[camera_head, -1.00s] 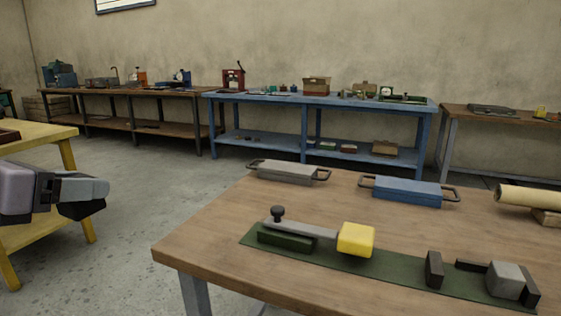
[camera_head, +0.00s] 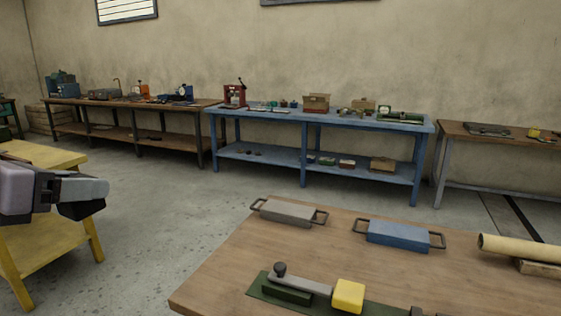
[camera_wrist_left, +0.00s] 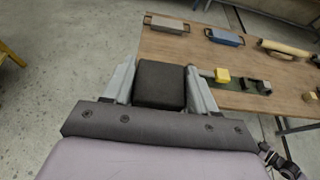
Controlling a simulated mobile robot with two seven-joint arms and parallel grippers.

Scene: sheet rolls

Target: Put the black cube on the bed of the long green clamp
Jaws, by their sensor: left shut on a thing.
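The black cube (camera_wrist_left: 160,85) is between the two grey fingers of my left gripper (camera_wrist_left: 161,80) in the left wrist view. The gripper is shut on it, over the floor beside the wooden table. The long green clamp (camera_head: 256,290) lies on the table, with a grey lever, black knob and yellow block (camera_head: 348,296). The bottom edge cuts off its right part. It also shows small in the left wrist view (camera_wrist_left: 238,89). My right gripper is not in view.
On the wooden table (camera_head: 225,272) a grey handled block (camera_head: 289,212), a blue handled block (camera_head: 398,235) and a cream roll (camera_head: 520,250) stand behind the clamp. A yellow bench (camera_head: 45,255) stands at the left. Open floor lies between it and the table.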

